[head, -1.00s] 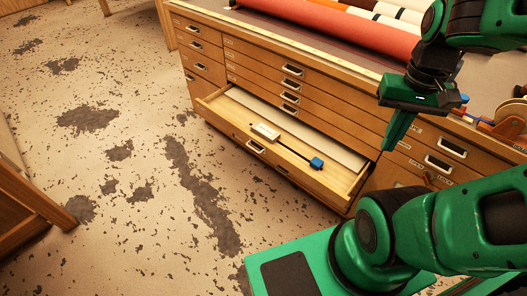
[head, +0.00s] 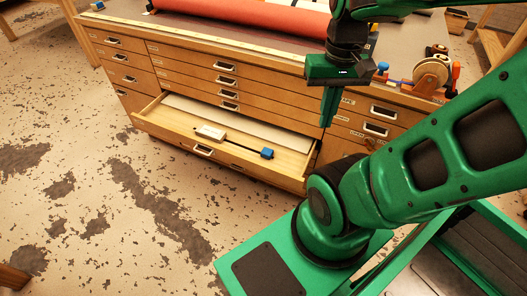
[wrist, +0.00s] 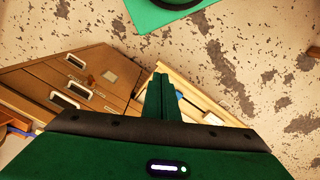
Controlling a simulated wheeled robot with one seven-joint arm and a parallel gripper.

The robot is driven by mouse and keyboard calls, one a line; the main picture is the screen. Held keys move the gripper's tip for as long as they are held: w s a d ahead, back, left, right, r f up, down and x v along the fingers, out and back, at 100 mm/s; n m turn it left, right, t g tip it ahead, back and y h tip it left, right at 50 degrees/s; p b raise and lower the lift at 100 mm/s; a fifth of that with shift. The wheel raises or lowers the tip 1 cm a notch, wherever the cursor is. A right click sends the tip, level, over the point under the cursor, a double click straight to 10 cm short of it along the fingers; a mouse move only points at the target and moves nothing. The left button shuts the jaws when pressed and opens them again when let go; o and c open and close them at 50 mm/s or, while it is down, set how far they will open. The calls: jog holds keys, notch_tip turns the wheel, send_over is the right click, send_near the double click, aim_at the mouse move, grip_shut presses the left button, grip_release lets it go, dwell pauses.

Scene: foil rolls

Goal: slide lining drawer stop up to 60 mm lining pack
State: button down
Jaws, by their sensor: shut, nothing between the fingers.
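The open lining drawer (head: 160,122) juts from the wooden cabinet in the head view. Inside it a blue block (head: 267,153), which looks like the drawer stop, sits on a dark rail toward the right. A small white box-like thing (head: 211,132), likely the lining pack, lies left of it, with a gap between them. My gripper (head: 328,124) is shut and empty, pointing down above the drawer's right end, right of the blue block. In the wrist view my fingers (wrist: 160,82) are together and partly hide the drawer; a bit of blue shows beside them.
The wooden cabinet (head: 185,62) has several closed drawers with metal handles. A red roll (head: 245,18) lies on its top. A tape dispenser-like wheel (head: 431,73) stands at the top right. Stained open floor (head: 90,185) lies left and in front.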

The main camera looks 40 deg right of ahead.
jog(key=c, duration=2.5)
grip_release()
jog(key=o, duration=0.6)
jog(key=shift+s+r, duration=0.15)
jog(key=shift+s, duration=0.25)
jog(key=shift+c, duration=0.2)
jog(key=o, duration=0.5)
jog(key=shift+o, duration=0.8)
jog(key=w+d+f+n, duration=0.1)
jog(key=w+f+n, duration=0.2)
jog(key=w, duration=0.5)
jog(key=shift+d+f+n, duration=0.3)
jog(key=shift+d+f, duration=0.05)
jog(key=shift+f, duration=0.1)
jog(key=n, duration=0.9)
send_over(267, 151)
notch_tip(267, 151, down, 22)
notch_tip(267, 151, down, 10)
jog(key=shift+f, duration=0.2)
